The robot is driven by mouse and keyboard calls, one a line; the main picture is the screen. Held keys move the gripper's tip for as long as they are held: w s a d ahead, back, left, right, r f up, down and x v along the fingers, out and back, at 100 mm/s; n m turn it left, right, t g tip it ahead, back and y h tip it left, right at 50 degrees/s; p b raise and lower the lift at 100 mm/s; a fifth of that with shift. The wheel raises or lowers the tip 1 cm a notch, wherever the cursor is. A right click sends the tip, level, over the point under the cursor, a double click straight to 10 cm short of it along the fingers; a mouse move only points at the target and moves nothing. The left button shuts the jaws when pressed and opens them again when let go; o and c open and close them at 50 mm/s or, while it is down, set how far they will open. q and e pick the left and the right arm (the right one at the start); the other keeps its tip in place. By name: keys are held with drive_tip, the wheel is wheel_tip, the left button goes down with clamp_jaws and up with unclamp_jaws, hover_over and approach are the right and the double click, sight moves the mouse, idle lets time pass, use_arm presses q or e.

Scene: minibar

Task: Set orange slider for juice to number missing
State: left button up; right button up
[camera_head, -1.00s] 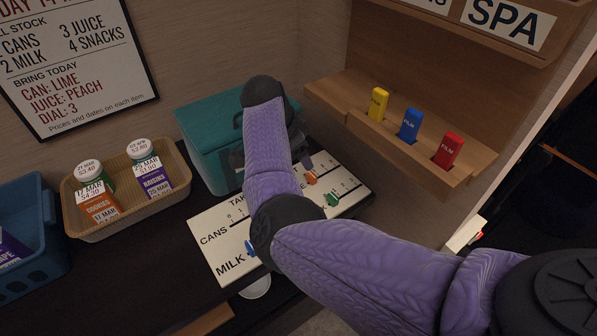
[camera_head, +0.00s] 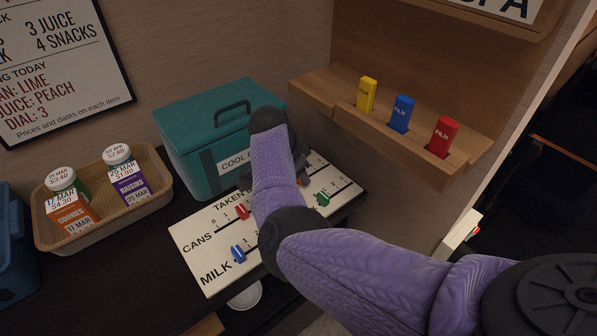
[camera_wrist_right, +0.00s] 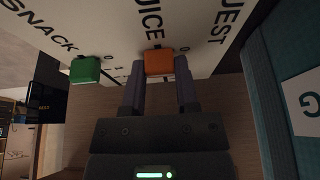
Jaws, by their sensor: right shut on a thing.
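The white slider board (camera_head: 205,262) lies on the dark counter, labelled for cans, milk and other rows. The orange slider (camera_wrist_right: 158,62) shows in the right wrist view on the juice row, close to a 0 mark. My right gripper (camera_wrist_right: 160,85) is shut on it, one finger at each side. In the head view my purple right arm hides the middle of the board and most of the orange slider. A red slider (camera_head: 240,211), a blue slider (camera_head: 238,254) and a green slider (camera_head: 322,199) show on other rows; the green one also shows in the wrist view (camera_wrist_right: 85,70). My left gripper is out of view.
A teal cooler box (camera_head: 195,150) stands right behind the board. A tan basket (camera_head: 100,232) with snacks and bottles is at the left. A wooden shelf (camera_head: 350,118) with yellow, blue and red film boxes is at the right. A framed notice (camera_head: 60,70) hangs on the wall.

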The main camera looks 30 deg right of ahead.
clamp_jaws()
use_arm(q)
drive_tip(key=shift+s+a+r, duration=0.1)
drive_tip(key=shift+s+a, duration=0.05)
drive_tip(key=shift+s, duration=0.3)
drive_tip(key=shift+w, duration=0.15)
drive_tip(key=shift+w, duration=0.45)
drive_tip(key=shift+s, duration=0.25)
